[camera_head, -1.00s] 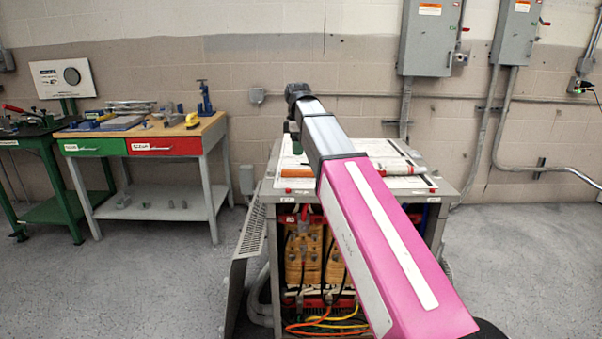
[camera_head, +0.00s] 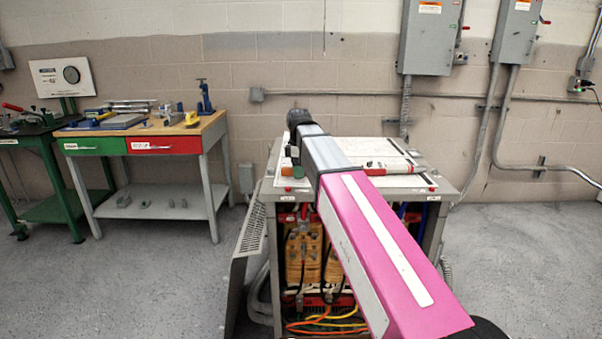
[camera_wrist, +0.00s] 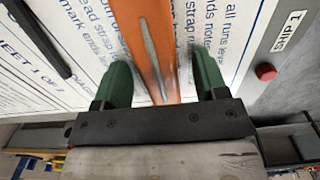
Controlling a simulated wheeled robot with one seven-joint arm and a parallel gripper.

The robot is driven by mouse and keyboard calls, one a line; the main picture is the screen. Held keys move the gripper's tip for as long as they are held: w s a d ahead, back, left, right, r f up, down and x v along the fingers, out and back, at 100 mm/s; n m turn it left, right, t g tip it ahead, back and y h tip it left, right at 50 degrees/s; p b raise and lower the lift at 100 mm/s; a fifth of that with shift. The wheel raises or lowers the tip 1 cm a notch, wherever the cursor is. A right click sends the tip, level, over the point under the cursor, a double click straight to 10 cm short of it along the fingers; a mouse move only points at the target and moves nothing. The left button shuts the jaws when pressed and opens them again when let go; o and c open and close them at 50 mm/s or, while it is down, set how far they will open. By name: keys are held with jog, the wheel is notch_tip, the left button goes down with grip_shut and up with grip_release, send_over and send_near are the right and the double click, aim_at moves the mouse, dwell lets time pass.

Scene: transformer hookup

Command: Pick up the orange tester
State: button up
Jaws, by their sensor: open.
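In the wrist view the orange tester (camera_wrist: 150,35), long and narrow with a grey strip along it, lies on a white printed sheet (camera_wrist: 95,50). My gripper (camera_wrist: 162,65) is open, with one green finger on each side of the tester. I cannot tell whether the fingers touch it. In the head view my gripper (camera_head: 297,158) is low over the cabinet top, largely hidden by my arm.
The grey cabinet (camera_head: 436,215) is open in front, with cables inside. A black bar-like item (camera_wrist: 38,38) lies left of the tester, and a red button (camera_wrist: 265,72) sits to the right. A workbench (camera_head: 190,128) with tools stands at the left.

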jog(key=c, duration=1)
jog(key=shift+r, duration=0.1)
